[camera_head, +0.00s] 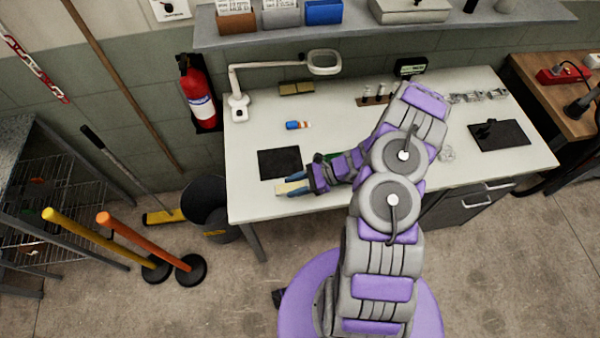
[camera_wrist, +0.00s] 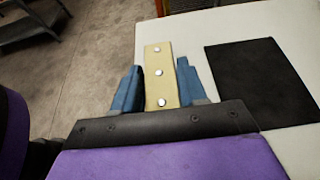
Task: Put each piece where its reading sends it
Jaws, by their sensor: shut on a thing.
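My gripper (camera_wrist: 160,84) is shut on a pale yellow strip (camera_wrist: 160,55) with a row of silver rivet heads, held between its two blue fingers. In the head view my gripper (camera_head: 293,180) is at the front left of the white table (camera_head: 250,205), and the strip (camera_head: 292,189) shows near the table's front edge. A black mat (camera_head: 278,162) lies just behind it, and to the right of the strip in the wrist view (camera_wrist: 262,80). A second black mat (camera_head: 505,137) with a dark object lies at the right. Several metallic pieces (camera_head: 478,97) stand behind that mat.
A magnifier lamp (camera_head: 240,105), a blue and orange item (camera_head: 297,125), a small brass-coloured block (camera_head: 297,88) and a dark display (camera_head: 410,67) are on the table. A fire extinguisher (camera_head: 196,90) hangs left. A dark bin (camera_head: 207,200) stands beside the table.

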